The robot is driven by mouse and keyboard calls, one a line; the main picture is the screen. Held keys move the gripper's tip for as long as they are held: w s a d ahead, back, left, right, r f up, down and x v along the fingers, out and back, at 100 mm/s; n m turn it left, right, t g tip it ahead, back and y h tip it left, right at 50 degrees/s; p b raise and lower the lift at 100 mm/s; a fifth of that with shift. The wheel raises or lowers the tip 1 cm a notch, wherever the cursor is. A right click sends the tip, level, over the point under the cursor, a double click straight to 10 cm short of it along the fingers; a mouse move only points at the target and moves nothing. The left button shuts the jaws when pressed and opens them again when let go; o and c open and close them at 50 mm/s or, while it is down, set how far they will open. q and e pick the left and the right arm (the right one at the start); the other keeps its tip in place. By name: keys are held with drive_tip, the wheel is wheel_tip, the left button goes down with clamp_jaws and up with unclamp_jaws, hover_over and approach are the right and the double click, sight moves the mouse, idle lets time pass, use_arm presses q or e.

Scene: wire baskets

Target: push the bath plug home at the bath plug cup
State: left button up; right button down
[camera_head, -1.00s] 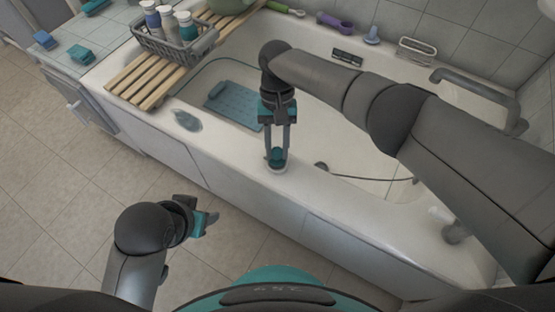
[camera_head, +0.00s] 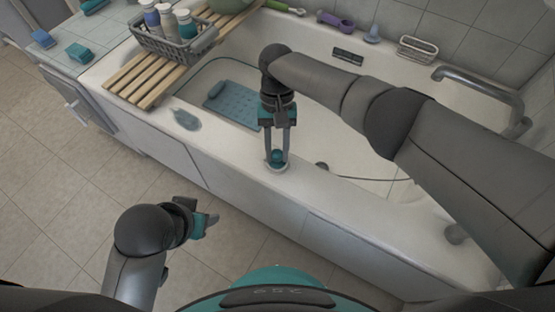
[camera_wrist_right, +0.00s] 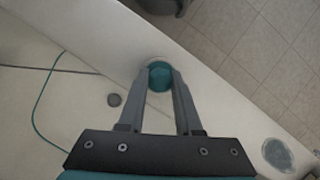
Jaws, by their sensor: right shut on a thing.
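The teal bath plug (camera_head: 277,156) is between the fingertips of my right gripper (camera_head: 277,160), at the front rim of the bath. In the right wrist view the plug (camera_wrist_right: 160,76) shows as a teal round thing, with the right gripper (camera_wrist_right: 160,82) shut on it. The pale bath plug cup (camera_head: 277,169) is at the plug's lower end on the rim. In the right wrist view only a sliver of the cup (camera_wrist_right: 158,62) shows past the plug. I cannot tell how deep the plug sits. My left gripper (camera_head: 212,222) hangs over the floor, away from the bath; its jaws are unclear.
A wooden rack (camera_head: 152,78) with a grey wire basket (camera_head: 178,42) of bottles spans the bath at the left. A blue mat (camera_head: 235,105) lies in the bath. A soap dish (camera_head: 186,120) is on the rim. A tap (camera_head: 480,80) stands at the right.

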drive_tip(key=c, duration=0.5)
unclamp_jaws()
drive_tip(key=shift+r, duration=0.1)
drive_tip(key=shift+p+v, duration=1.15)
drive_tip(key=shift+v, duration=1.5)
drive_tip(key=shift+p+v, duration=0.4)
drive_tip(key=shift+v, duration=0.9)
